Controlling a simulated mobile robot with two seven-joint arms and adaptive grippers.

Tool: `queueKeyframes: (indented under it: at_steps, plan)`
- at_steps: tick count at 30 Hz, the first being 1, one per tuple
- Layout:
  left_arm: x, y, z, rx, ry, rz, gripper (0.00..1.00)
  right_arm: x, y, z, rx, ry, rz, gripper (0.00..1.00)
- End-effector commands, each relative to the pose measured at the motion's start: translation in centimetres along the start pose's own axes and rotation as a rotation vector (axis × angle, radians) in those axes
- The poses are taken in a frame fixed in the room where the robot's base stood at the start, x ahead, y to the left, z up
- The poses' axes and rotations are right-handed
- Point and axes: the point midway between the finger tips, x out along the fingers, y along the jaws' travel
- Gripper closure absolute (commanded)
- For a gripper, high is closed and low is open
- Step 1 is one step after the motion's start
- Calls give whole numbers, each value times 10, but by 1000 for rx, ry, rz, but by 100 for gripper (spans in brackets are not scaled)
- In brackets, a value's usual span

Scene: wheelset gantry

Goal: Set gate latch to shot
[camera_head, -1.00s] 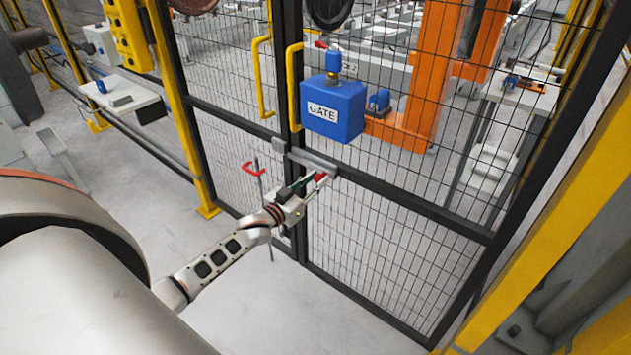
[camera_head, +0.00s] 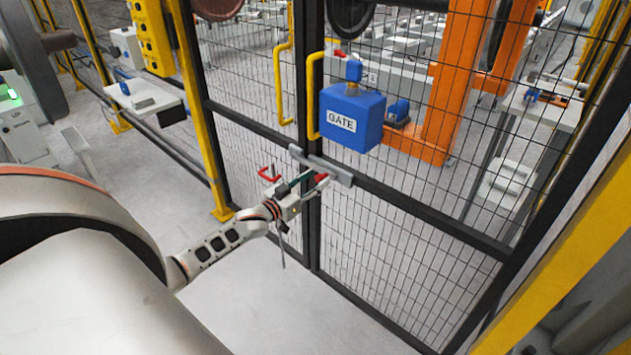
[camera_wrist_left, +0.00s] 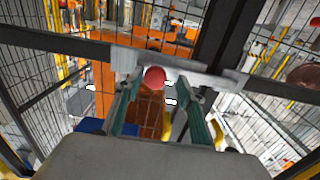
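The gate latch is a grey bar (camera_head: 336,170) lying across the meeting posts of the black mesh gate, below the blue GATE box (camera_head: 352,117). A red knob (camera_head: 321,177) shows at the bar; whether the latch is shot cannot be told. My left gripper (camera_head: 308,184) is close in front of the latch. In the left wrist view its two greenish fingers (camera_wrist_left: 160,90) stand apart, with the red knob (camera_wrist_left: 154,78) between their tips and visible gaps either side. The grey bar (camera_wrist_left: 218,78) runs behind the fingertips. My right gripper is not in view.
Yellow pull handles (camera_head: 313,95) stand above the latch. A yellow post (camera_head: 200,120) is at left, a yellow beam (camera_head: 560,255) at right. The floor before the gate is clear.

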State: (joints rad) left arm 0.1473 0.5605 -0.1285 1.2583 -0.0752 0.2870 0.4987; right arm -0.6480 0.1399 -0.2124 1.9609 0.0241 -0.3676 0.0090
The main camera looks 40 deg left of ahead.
Motion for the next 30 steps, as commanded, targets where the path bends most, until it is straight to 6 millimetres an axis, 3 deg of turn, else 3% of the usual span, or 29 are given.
queueKeyframes:
  at_steps: [6,11,24,30]
  plan:
    - [-2,2,1,-1,0,2,61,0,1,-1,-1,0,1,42]
    - [-17,2,2,0,-2,3,61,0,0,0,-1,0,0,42]
    - [-92,1,2,-1,-2,1,61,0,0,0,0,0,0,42]
    - [-114,0,0,-1,0,1,61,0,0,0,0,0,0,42]
